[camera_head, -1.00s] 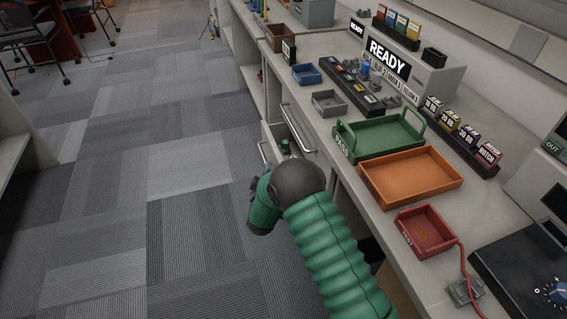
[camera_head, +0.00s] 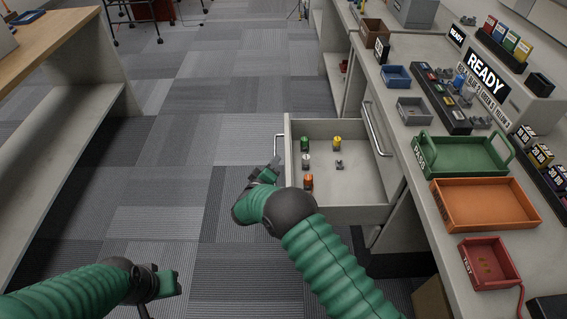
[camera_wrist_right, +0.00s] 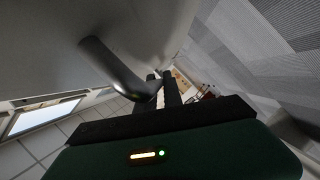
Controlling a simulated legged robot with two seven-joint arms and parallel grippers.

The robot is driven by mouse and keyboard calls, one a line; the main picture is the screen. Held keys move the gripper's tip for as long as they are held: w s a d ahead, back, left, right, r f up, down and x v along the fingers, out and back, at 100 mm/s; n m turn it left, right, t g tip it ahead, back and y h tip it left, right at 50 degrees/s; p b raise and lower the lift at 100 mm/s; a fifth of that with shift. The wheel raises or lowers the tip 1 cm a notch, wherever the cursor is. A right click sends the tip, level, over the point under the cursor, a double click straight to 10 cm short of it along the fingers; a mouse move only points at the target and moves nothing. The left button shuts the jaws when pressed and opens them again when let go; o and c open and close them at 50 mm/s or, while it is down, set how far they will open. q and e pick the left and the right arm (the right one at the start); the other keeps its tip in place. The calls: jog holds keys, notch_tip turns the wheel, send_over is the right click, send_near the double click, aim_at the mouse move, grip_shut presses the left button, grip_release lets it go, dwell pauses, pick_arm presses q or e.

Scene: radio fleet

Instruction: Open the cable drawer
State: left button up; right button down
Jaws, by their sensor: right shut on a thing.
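The cable drawer (camera_head: 345,130) stands pulled well out from the counter in the head view. Several small coloured pieces lie inside it: green, yellow, white, grey and orange. Its metal handle (camera_head: 277,147) is on the left-facing front. My right gripper (camera_head: 272,168) is at the near end of this handle, shut on it. In the right wrist view, the handle bar (camera_wrist_right: 115,70) runs to the dark fingers (camera_wrist_right: 165,90), which partly hide its end. My left gripper (camera_head: 155,288) is low at the left, away from the drawer; its fingers are unclear.
The counter on the right carries a green tray (camera_head: 465,155), an orange tray (camera_head: 485,203) and a red tray (camera_head: 488,264). Another metal handle (camera_head: 375,128) is on the counter front. A wooden-topped bench (camera_head: 60,45) stands left. Carpet between is clear.

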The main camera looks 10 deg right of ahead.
jog(key=shift+a+f, duration=0.3)
jog(key=shift+a, duration=0.2)
jog(key=c, duration=1.5)
grip_release()
jog(key=shift+d, duration=0.1)
jog(key=shift+r, duration=0.15)
jog(key=shift+w, duration=0.1)
